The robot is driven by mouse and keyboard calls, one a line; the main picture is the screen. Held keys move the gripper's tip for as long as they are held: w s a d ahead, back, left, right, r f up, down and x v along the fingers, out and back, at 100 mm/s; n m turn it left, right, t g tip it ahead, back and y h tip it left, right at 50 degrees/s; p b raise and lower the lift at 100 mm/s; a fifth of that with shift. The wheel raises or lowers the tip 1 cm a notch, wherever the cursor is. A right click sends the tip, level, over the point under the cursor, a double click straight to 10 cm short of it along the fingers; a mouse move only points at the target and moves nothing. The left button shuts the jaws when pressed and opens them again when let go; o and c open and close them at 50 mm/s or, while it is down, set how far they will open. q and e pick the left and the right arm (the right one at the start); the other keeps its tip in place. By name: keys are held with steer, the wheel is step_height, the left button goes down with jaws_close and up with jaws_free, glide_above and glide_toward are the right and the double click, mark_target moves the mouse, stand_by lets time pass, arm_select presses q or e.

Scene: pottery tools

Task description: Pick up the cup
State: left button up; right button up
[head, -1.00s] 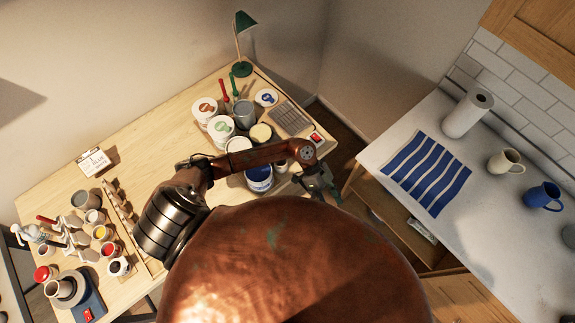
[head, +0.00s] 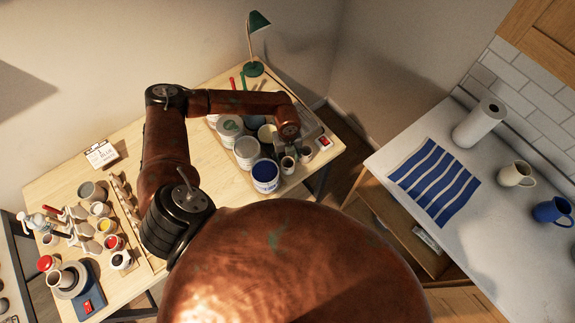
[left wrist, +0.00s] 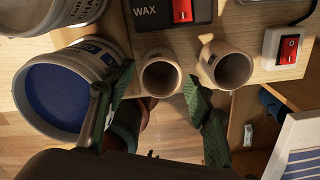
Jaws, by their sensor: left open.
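Two small beige cups stand upright side by side at the table's front edge: a left cup (left wrist: 160,76) and a right cup (left wrist: 228,66). In the head view they also show, as the left cup (head: 287,165) and the right cup (head: 305,154). My left gripper (left wrist: 159,82) is open and empty, its green fingers to either side of the left cup, the right finger near the gap between the cups. I cannot tell whether they touch it. In the head view my wrist hides most of the fingers. My right gripper is not in view.
A tub of blue paint (left wrist: 62,95) stands close to the left finger. A black box marked WAX (left wrist: 165,12) and a red switch (left wrist: 289,48) lie behind the cups. Mugs (head: 515,174) and a paper roll (head: 479,124) stand on the right counter. Open floor lies beyond the table edge.

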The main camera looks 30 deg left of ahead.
mark_target(288, 163)
arm_select(q)
steer(key=shift+d+f+p, duration=0.2)
steer(key=shift+f+p, duration=0.25)
steer(key=shift+f, duration=1.25)
steer(key=shift+c, duration=0.7)
steer(key=c, duration=0.8)
